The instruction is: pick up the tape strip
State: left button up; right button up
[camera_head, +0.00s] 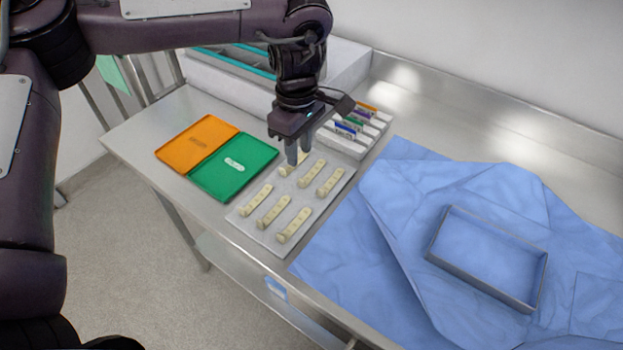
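Several cream tape strips with small dots lie in two rows on a pale flat board (238,219) on the metal table. The back-left strip (285,170) is partly hidden by my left gripper (297,157). Other strips lie in the back row, such as the middle one (311,173), and in the front row (273,212). My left gripper points down, with its fingertips at or just above the back-left strip. The fingers look close together; I cannot tell whether they touch or grip the strip. My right gripper is not in view.
An orange and green case (243,182) lies open to the left of the board. A white rack (344,143) with coloured items stands behind it. Blue drape (400,188) covers the right side, with a grey rectangular frame or tray (440,262) on it.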

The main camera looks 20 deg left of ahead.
aim_at(300, 178)
pick_arm(q)
jog(key=shift+s+f, duration=0.25)
jog(key=shift+f, duration=0.55)
notch_tip(300, 178, down, 5)
jog(key=shift+r+p, duration=0.15)
jog(key=shift+p, duration=0.75)
jog(key=shift+w+f, duration=0.1)
jog(key=shift+f, duration=0.45)
grip_shut()
